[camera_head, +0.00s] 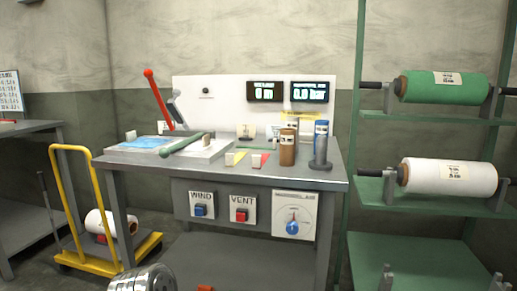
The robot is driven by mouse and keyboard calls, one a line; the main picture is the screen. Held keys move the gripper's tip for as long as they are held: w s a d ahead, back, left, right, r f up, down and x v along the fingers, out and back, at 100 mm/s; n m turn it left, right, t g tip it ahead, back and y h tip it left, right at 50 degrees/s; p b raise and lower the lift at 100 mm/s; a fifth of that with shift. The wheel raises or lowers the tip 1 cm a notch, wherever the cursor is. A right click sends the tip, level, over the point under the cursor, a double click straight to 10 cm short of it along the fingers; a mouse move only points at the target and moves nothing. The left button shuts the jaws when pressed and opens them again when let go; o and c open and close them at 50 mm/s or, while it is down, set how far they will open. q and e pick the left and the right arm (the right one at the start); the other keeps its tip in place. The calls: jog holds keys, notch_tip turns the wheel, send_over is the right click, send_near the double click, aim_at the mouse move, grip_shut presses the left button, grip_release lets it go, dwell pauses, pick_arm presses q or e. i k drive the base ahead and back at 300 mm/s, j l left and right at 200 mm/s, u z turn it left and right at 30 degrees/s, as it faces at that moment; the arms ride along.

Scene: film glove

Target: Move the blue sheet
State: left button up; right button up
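The blue sheet (150,142) lies flat at the left end of the grey workbench (225,175), on or in a pale flat tray-like piece; the picture is too small to tell which. Neither of my grippers can be made out in the head view. A ribbed silver part shows at the bottom edge, left of centre, and I cannot tell what it belongs to.
A red lever (157,98) rises behind the sheet. Brown (288,147) and blue (321,143) cylinders stand at the bench's right end. A yellow trolley (75,205) with a white roll stands left. A green rack (420,205) holds green and white rolls at right.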

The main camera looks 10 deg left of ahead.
aim_at(131, 141)
jog(key=u, duration=1.25)
jog(key=z, duration=0.25)
jog(key=i+j+z, duration=0.15)
jog(key=z, duration=0.2)
jog(key=i+j+z, duration=0.1)
jog(key=j+z, duration=0.6)
jog(key=i+l, duration=0.05)
